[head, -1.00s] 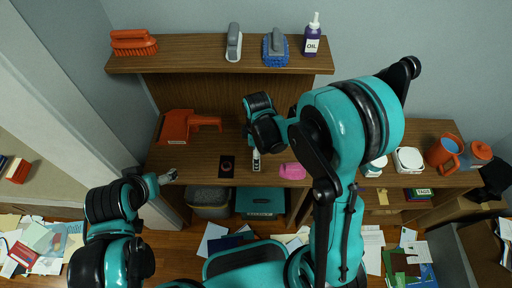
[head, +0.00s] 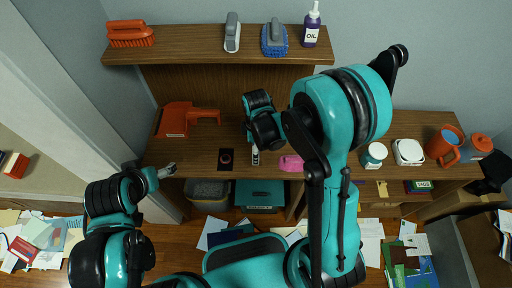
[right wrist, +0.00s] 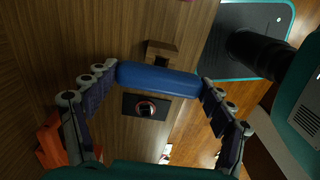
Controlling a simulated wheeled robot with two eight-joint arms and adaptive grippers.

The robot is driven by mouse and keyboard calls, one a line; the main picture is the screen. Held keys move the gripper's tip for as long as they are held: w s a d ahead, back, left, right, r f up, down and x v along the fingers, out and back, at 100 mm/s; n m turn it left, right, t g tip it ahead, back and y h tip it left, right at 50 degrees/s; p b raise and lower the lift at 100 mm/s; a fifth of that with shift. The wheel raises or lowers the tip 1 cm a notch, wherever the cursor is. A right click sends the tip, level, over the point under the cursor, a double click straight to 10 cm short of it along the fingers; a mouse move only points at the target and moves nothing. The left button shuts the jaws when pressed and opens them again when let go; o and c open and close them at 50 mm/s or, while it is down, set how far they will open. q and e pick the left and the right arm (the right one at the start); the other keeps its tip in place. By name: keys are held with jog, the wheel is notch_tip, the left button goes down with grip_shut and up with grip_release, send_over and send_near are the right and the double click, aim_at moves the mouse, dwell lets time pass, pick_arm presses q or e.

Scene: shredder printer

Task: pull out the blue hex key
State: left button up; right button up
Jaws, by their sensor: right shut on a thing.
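The blue hex key (right wrist: 158,80) shows in the right wrist view as a thick blue bar lying across the picture between my fingertips. The rest of it is hidden. My right gripper (right wrist: 159,82) is shut on it, with one finger at each end. In the head view my right gripper (head: 255,156) is low over the desk's front part, and the blue key cannot be made out there. My left gripper (head: 167,171) is over the desk's left front corner, away from the key. Its fingers are too small to judge.
A dark square plate with a round red-rimmed part (right wrist: 146,108) lies close to the key. A small wooden block (right wrist: 161,50) is on its other side. An orange tool (head: 187,117), a pink object (head: 290,163) and a white-lidded jar (head: 374,155) stand on the desk. Papers litter the floor.

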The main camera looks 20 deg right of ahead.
jog(key=shift+c, duration=1.1)
jog(key=shift+r, duration=0.25)
jog(key=shift+r+p, duration=0.3)
jog(key=shift+p, duration=0.05)
jog(key=o, duration=0.9)
jog(key=c, duration=0.9)
jog(key=shift+r, duration=0.1)
